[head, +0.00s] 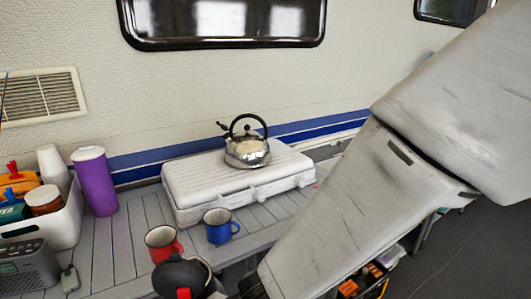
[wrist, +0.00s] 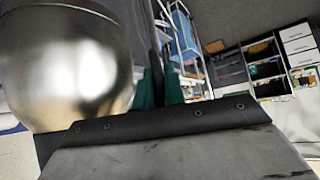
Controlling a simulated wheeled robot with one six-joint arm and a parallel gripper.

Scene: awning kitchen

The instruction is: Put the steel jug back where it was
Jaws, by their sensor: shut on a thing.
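The steel jug (wrist: 65,65) fills the left of the wrist view, its shiny rounded body very close to the camera. My gripper (wrist: 158,88) shows there with green fingers shut around a dark, narrow part beside the body, seemingly the jug's handle. In the head view, a black lid with a red tab, apparently the jug's (head: 180,274), shows at the bottom edge, in front of the red mug. Its lower part is cut off by the frame, so I cannot tell whether it touches the counter. My fingertips are hidden in the head view.
A red mug (head: 163,243) and a blue mug (head: 219,226) stand on the slatted counter (head: 115,262). Behind them a kettle (head: 246,145) sits on a white case (head: 195,188). A purple cup (head: 95,182), white bin (head: 62,225) and grey radio (head: 30,270) are left. Slats between radio and red mug are clear.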

